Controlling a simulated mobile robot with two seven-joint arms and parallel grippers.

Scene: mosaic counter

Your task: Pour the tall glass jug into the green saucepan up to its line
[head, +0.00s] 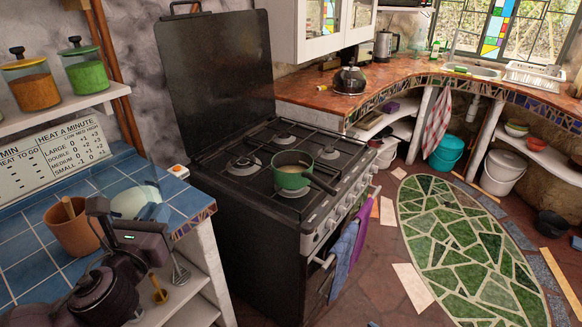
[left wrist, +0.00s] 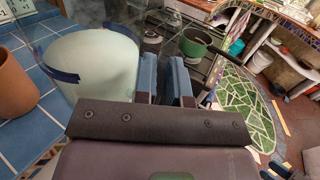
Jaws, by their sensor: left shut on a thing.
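The tall glass jug (head: 136,200) is pale and translucent, above the blue-tiled counter in the head view, partly covered by my left arm. It fills the upper left of the left wrist view (left wrist: 92,62), with dark blue bands on its side. My left gripper (head: 150,213) is beside the jug; its blue fingers (left wrist: 166,80) are shut on it, the gripped part hidden. I cannot tell whether the jug touches the counter. The green saucepan (head: 292,180) stands on a front burner, with pale contents; its line is not discernible.
The blue-tiled counter (head: 30,267) holds a terracotta pot (head: 72,232) left of the jug. The black stove (head: 265,235) has its lid raised behind the burners. A kettle (head: 350,80) stands on the far counter. Jars (head: 85,72) stand on the left shelf.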

